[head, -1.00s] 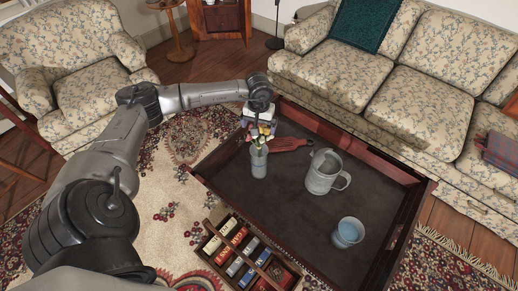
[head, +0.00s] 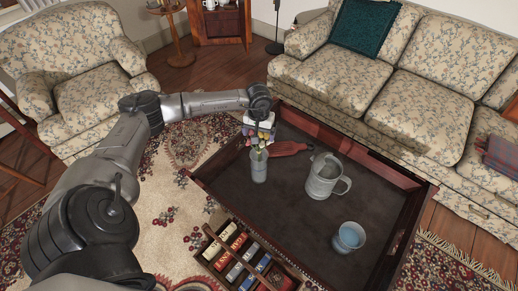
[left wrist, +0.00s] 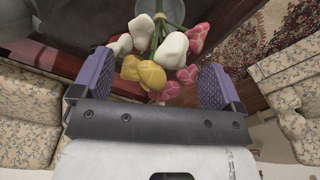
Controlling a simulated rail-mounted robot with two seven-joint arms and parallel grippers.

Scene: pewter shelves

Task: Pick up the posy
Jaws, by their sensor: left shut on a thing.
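The posy is a bunch of white, yellow and pink blooms on green stems (left wrist: 158,38). In the left wrist view its yellow bloom (left wrist: 150,74) sits between the two purple finger pads of my left gripper (left wrist: 158,84). The stems run toward a grey vase (head: 258,168) on the dark tray table; its rim shows at the top of the left wrist view (left wrist: 178,10). In the head view my left gripper (head: 260,136) is just above the vase, shut on the posy, partly hiding the blooms. My right gripper is not in view.
A grey pitcher (head: 323,178) and a grey cup with blue inside (head: 350,237) stand on the tray table (head: 290,215). A red-brown board (head: 288,148) lies behind the vase. A divided wooden box (head: 213,249) is at the front. A sofa (head: 345,72) borders the back.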

